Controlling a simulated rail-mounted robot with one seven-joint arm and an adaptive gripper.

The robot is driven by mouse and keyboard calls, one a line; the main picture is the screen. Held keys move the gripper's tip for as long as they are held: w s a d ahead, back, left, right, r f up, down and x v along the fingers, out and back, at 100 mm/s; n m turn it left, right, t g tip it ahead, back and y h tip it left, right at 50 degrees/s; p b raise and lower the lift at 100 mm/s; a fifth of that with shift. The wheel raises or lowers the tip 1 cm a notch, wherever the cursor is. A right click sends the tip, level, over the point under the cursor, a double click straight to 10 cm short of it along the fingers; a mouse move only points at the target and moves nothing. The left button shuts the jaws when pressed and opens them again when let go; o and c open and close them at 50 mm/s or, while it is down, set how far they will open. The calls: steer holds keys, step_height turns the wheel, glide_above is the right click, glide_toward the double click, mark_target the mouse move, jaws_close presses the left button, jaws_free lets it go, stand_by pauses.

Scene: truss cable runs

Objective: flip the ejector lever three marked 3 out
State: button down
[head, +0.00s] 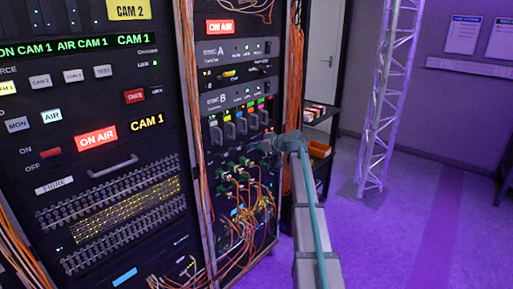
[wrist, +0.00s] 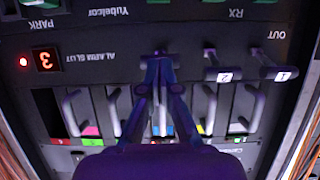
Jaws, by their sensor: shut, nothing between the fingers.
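My gripper (wrist: 160,72) is shut and empty in the wrist view, its fingertips at the panel in the lever row. That view is upside down. Lever 1 (wrist: 266,58) and lever 2 (wrist: 211,56), each with a white number tag, stand in this row on the right. A dark lever-like part (wrist: 158,53) shows at my fingertips, in line with them. My fingers cover where its number would be, so I cannot read a 3 there. I cannot tell whether the fingers touch it. In the head view my gripper (head: 262,145) is at the rack, below the card modules.
A red display (wrist: 46,58) reads 3 beside "ALARM SLOT". Card modules with grey handles (wrist: 252,108) and coloured tabs line the panel by the levers. Orange cables (head: 296,60) hang along the rack edge. Plugged cables (head: 238,172) crowd the panel below. A truss (head: 385,95) stands at the right.

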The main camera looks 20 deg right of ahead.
steer(key=shift+a+f+b, duration=0.1)
steer(key=shift+f+b, duration=0.25)
steer(key=shift+b, duration=0.3)
steer(key=shift+r, duration=0.25)
steer(key=shift+r, duration=0.65)
steer(key=f+b+v, duration=0.1)
steer(key=v, duration=0.9)
steer(key=shift+s+d+f, duration=0.25)
steer(key=shift+f, duration=0.15)
